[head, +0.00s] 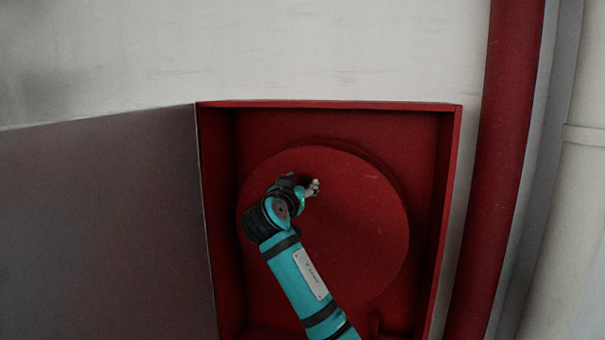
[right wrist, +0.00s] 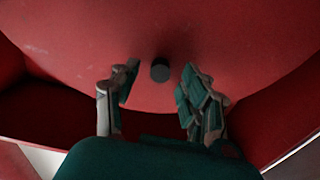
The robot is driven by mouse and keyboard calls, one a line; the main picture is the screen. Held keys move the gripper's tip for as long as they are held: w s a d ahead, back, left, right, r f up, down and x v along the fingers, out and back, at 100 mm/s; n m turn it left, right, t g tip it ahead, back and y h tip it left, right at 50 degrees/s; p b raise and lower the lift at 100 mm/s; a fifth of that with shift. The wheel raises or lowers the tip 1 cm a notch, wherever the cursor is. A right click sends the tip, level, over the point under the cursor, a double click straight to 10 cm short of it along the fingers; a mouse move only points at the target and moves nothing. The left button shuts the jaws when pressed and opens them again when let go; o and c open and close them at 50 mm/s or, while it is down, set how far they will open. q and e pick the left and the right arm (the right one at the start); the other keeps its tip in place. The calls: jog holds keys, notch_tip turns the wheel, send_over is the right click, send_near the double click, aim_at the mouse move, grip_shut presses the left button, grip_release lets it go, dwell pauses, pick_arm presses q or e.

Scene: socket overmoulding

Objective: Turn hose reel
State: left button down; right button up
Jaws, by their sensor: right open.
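The hose reel (head: 355,225) is a large red disc inside an open red cabinet (head: 450,150) on the wall. It also shows in the right wrist view (right wrist: 230,40), with a short dark knob (right wrist: 160,70) standing out near its lower edge. My right gripper (head: 314,187) is in front of the reel's upper left part in the head view. In the right wrist view my right gripper (right wrist: 158,85) is open, with one finger on each side of the knob and a gap to both. In the head view the knob is hidden. My left gripper is not in view.
The grey cabinet door (head: 100,225) stands open to the left. A red pipe (head: 500,150) and pale pipes (head: 580,180) run up the wall to the right. The cabinet's side walls enclose the reel closely.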

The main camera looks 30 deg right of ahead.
jog(key=shift+w+d, duration=0.5)
jog(key=shift+d, duration=0.05)
grip_shut()
